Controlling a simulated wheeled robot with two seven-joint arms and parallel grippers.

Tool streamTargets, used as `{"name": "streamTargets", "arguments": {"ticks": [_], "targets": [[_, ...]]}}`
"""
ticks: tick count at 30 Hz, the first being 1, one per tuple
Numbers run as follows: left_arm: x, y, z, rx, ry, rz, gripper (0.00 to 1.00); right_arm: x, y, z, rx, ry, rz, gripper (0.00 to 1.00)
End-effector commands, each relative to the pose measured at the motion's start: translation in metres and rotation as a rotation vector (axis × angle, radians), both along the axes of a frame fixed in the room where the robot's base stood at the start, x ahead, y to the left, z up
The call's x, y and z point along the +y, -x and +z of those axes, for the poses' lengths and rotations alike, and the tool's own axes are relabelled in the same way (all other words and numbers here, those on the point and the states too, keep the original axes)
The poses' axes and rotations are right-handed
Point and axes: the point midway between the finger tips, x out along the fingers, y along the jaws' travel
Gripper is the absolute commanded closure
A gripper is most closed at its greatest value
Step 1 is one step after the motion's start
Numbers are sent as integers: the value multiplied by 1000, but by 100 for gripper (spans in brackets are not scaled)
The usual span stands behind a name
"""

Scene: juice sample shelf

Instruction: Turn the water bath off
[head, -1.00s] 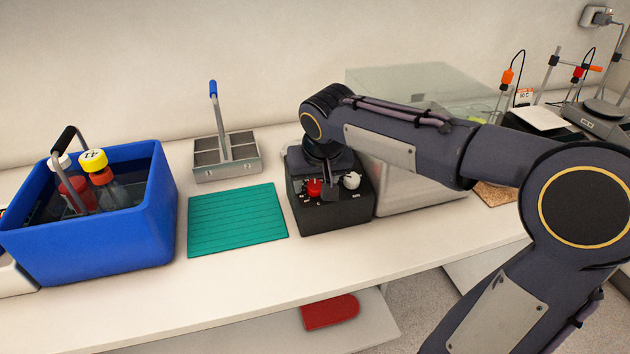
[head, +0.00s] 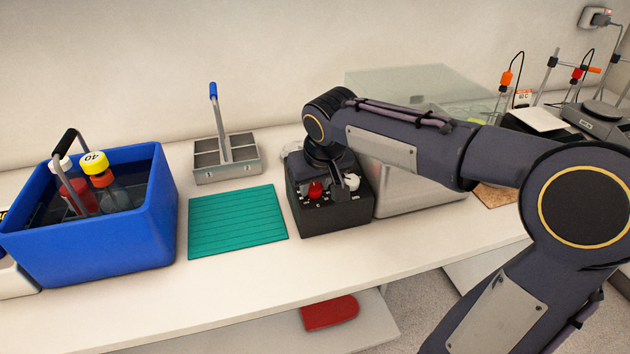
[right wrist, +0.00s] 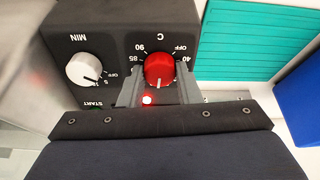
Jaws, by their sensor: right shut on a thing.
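The black control box (head: 335,212) stands on the bench against a grey tank (head: 420,190) with a clear lid. It has a red knob (right wrist: 160,68) marked C, with OFF, 40, 85 and 90 around it; it also shows in the head view (head: 315,190). The knob's white pointer faces the bottom of the right wrist view, away from OFF. A red light (right wrist: 147,100) glows below it. A white knob (right wrist: 84,70) marked MIN sits beside it. My right gripper (right wrist: 158,88) is shut on the red knob from above. My left gripper is out of view.
A teal mat (head: 238,222) lies left of the box. A blue tub (head: 110,235) with bottles, one yellow-capped (head: 94,160), stands farther left. A grey rack (head: 228,172) with an upright handle is behind the mat.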

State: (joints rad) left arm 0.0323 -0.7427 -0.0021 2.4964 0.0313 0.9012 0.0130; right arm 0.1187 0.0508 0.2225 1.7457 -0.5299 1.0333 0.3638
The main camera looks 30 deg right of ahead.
Motion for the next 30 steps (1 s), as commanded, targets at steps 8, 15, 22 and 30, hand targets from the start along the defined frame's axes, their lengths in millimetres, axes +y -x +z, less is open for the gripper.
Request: {"name": "streamTargets", "arguments": {"ticks": [8, 15, 22, 30], "targets": [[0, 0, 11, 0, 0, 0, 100, 0, 1, 2, 18, 61, 240, 92], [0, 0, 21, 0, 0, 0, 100, 0, 1, 1, 33, 119, 461, 92], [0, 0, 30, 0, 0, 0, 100, 0, 1, 1, 48, 173, 672, 92], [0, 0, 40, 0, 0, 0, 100, 0, 1, 1, 62, 238, 919, 92]]}}
